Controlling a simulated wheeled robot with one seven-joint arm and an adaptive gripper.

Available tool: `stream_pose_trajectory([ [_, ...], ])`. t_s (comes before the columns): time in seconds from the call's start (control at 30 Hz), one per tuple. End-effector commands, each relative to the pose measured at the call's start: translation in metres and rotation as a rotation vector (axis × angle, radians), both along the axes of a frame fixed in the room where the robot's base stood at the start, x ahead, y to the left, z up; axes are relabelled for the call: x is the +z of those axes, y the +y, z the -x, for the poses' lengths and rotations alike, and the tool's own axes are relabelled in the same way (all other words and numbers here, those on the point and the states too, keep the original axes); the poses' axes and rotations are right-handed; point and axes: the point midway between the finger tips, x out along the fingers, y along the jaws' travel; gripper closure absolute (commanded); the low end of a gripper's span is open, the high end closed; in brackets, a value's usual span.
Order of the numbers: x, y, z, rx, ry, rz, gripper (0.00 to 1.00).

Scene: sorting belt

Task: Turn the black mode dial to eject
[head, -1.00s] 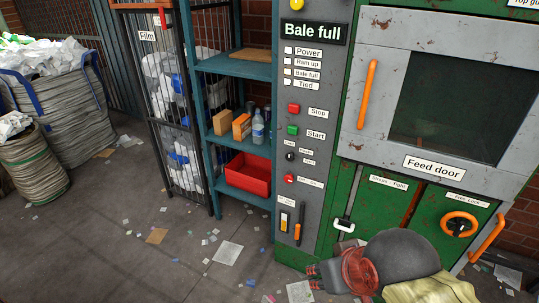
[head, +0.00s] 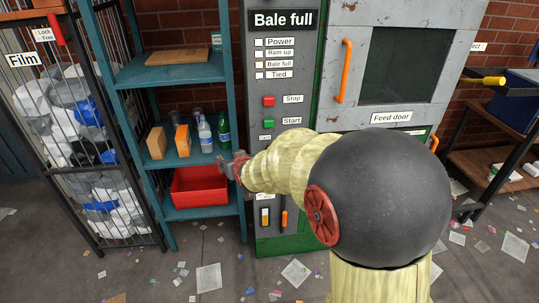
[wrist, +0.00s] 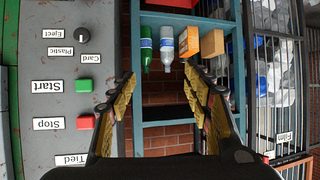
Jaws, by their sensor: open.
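The black mode dial (wrist: 82,35) is on the grey control panel (wrist: 50,110), at the upper left of the wrist view, which shows the panel upside down. Its labels read Eject (wrist: 52,34), Plastic (wrist: 60,51) and Card (wrist: 92,58). I cannot tell for sure where its pointer stands. In the head view my arm hides the dial. My gripper (wrist: 160,80) is open and empty, its fingers spread in front of the shelf, to one side of the dial and apart from it. In the head view my gripper (head: 238,168) is left of the panel.
Green Start (wrist: 84,85) and red Stop (wrist: 86,122) buttons are close to the dial. A teal shelf (head: 172,72) with bottles, boxes and a red bin (head: 201,190) stands left of the panel. The feed door (head: 338,20) is to the right. Litter lies on the floor.

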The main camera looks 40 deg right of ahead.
Motion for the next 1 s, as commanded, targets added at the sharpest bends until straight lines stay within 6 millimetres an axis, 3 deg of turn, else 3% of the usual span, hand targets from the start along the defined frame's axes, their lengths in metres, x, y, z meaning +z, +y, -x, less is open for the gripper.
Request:
stream_pose_trajectory([
  [0.03,-0.022,-0.029,-0.015,-0.034,-0.036,0.012,0.5],
  [0.2,-0.073,-0.11,-0.041,-0.122,-0.207,0.078,0.5],
  [0.4,-0.122,-0.173,-0.032,-0.198,-0.366,0.154,0.5],
  [0.67,-0.144,-0.199,-0.019,-0.234,-0.453,0.199,0.5],
  [1.0,-0.145,-0.224,-0.059,-0.233,-0.457,0.201,0.5],
])
